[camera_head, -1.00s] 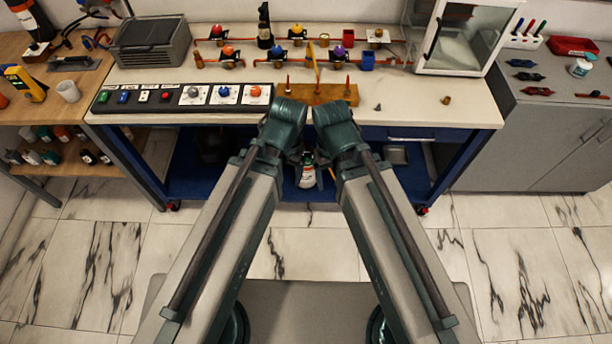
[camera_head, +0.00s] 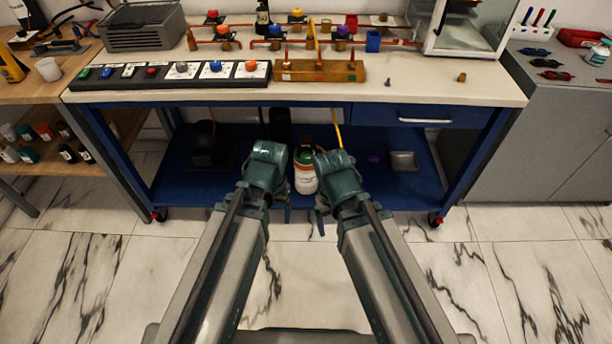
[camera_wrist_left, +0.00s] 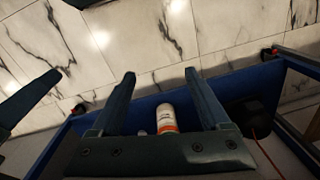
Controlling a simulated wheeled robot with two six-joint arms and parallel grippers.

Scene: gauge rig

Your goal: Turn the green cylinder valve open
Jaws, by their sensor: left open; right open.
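A white cylinder (camera_head: 306,181) with an orange band and a greenish top stands upright on the blue lower shelf, between my two wrists in the head view. It also shows in the left wrist view (camera_wrist_left: 166,118), behind the base of the fingers. I cannot make out a valve handle on its top. My left gripper (camera_head: 288,214) points down at the shelf's front, left of the cylinder; its open, empty fingers show in the left wrist view (camera_wrist_left: 160,74). My right gripper (camera_head: 320,224) is just right of it, mostly hidden by its wrist, with nothing visible in it.
The workbench top (camera_head: 420,85) overhangs the shelf (camera_head: 385,195). A yellow hose (camera_head: 337,128) hangs near the cylinder. A black object (camera_head: 210,146) stands left on the shelf and a grey tray (camera_head: 403,161) lies right. Bench legs bound both sides; the floor in front is clear.

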